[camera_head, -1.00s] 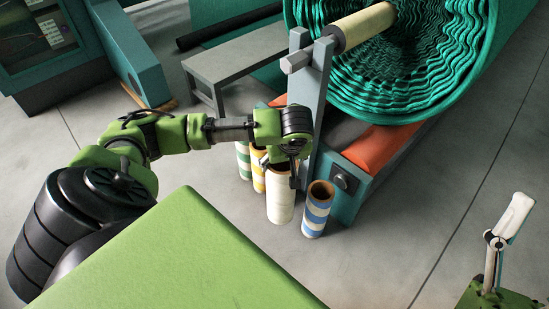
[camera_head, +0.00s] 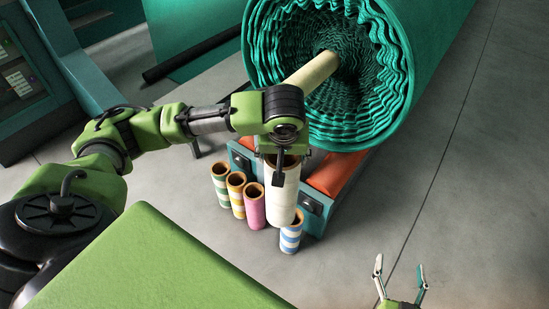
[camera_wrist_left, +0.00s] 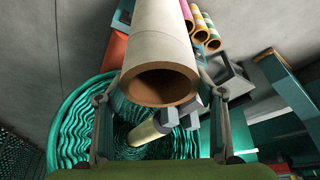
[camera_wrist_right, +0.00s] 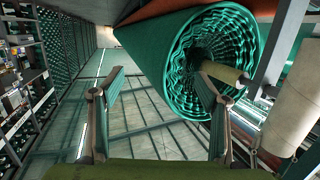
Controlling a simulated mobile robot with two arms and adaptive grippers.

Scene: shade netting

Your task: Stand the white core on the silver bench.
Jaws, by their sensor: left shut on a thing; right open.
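My left gripper (camera_head: 284,165) is shut on the white core (camera_head: 284,197), a pale tube with a brown hollow end. It holds the core near its top, upright, above the floor and partly in front of the blue-striped core. In the left wrist view the core (camera_wrist_left: 158,45) lies between the fingers, its open end facing the camera. The core also shows at the right of the right wrist view (camera_wrist_right: 296,110). My right gripper (camera_head: 400,274) is open and empty at the lower right. I cannot make out the silver bench clearly now; my left arm covers much of that area.
Green-striped (camera_head: 221,187), yellow-striped (camera_head: 236,196), pink (camera_head: 254,207) and blue-striped (camera_head: 290,238) cores stand on the floor. Behind the held core are the teal stand with an orange pad (camera_head: 335,172) and the big green netting roll (camera_head: 400,105). The floor at right is clear.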

